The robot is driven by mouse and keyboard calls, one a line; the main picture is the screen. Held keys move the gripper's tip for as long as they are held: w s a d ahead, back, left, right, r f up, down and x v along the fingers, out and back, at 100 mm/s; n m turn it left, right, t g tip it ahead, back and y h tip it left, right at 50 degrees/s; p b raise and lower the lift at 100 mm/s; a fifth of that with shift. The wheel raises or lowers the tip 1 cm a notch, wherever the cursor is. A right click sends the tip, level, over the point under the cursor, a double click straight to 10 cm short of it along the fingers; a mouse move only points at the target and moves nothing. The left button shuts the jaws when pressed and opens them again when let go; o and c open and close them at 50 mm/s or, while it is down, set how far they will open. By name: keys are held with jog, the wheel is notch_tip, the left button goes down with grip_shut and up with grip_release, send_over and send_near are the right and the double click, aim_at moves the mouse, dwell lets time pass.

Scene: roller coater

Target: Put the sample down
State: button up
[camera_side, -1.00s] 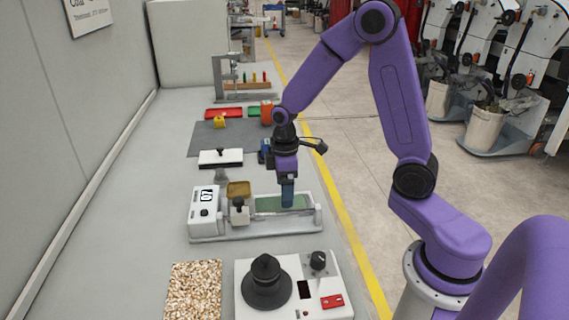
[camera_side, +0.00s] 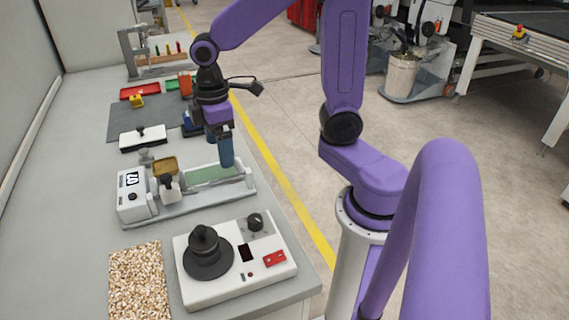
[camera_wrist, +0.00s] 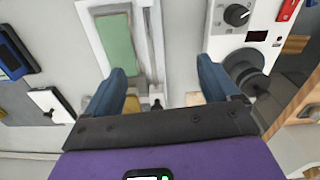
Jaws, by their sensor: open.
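A flat green panel (camera_side: 212,174), which looks like the sample, lies on the bed of the white roller coater (camera_side: 136,208). In the wrist view the panel (camera_wrist: 116,42) lies beyond the left fingertip, and the coater's rail (camera_wrist: 153,40) runs beside it. My gripper (camera_side: 227,164) hangs over the right part of the bed, just above the panel. In the wrist view my gripper (camera_wrist: 163,68) has its two blue fingers wide apart, with nothing held between them. The side view hides part of the panel behind the fingers.
A white device with a black dial (camera_side: 207,255) stands in front of the coater, and a speckled mat (camera_side: 140,285) lies to its left. A white block with a black handle (camera_side: 143,138) and a dark mat (camera_side: 120,120) lie behind. The bench edge is close on the right.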

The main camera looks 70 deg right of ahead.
jog(key=s+a+n, duration=0.2)
jog(key=s, duration=1.5)
jog(key=shift+s+f, duration=0.15)
jog(key=shift+s, duration=0.05)
